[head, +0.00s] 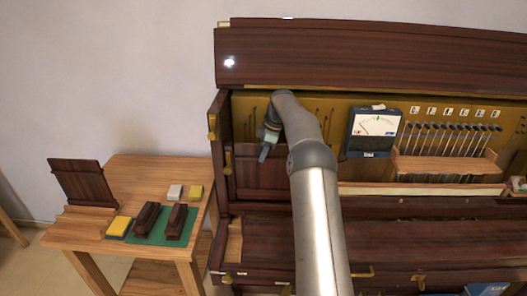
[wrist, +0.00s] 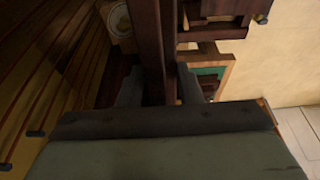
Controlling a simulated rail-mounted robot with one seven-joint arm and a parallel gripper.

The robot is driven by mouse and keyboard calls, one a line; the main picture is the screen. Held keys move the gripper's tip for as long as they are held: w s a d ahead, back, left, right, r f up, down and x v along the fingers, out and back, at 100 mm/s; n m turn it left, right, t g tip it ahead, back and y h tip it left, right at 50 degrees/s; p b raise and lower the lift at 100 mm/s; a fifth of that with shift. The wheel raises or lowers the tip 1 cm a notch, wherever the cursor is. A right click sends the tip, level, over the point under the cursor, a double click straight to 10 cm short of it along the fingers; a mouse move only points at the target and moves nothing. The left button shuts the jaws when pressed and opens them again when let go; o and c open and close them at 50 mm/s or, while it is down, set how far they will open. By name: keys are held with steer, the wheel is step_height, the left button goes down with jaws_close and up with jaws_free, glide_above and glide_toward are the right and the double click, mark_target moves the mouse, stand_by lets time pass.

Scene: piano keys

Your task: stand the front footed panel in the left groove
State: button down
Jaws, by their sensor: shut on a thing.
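My gripper (head: 264,153) is at the left end of the open piano, pointing down, shut on the top edge of a dark red-brown panel (head: 262,177). In the wrist view the panel shows edge-on as a dark strip (wrist: 149,40) between the fingers (wrist: 160,92). The panel looks upright inside the piano front; its lower edge and any feet are hard to make out. The light wood grooved rack (head: 82,222) stands on the side table at left. Another dark panel (head: 82,182) stands upright in the rack, leaning slightly. Which groove it occupies is unclear.
The side table (head: 150,170) also holds a green mat (head: 158,238) with two dark blocks, a yellow-topped block (head: 118,227) and two small pads. A meter (head: 374,131) and a rack of tools (head: 448,150) sit right of my arm. The piano's left side post (head: 220,150) stands beside the panel.

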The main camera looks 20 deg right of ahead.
steer(key=shift+f+b, duration=1.15)
steer(key=shift+f, duration=1)
steer(key=shift+f+p, duration=0.1)
steer(key=shift+p, duration=0.25)
steer(key=c, duration=0.9)
jaws_free()
steer(key=shift+f, duration=0.1)
steer(key=p+v, duration=0.4)
steer(key=v, duration=1.3)
steer(key=shift+s+d+r+p, duration=0.15)
steer(key=shift+r+p, duration=0.1)
steer(key=shift+p, duration=0.15)
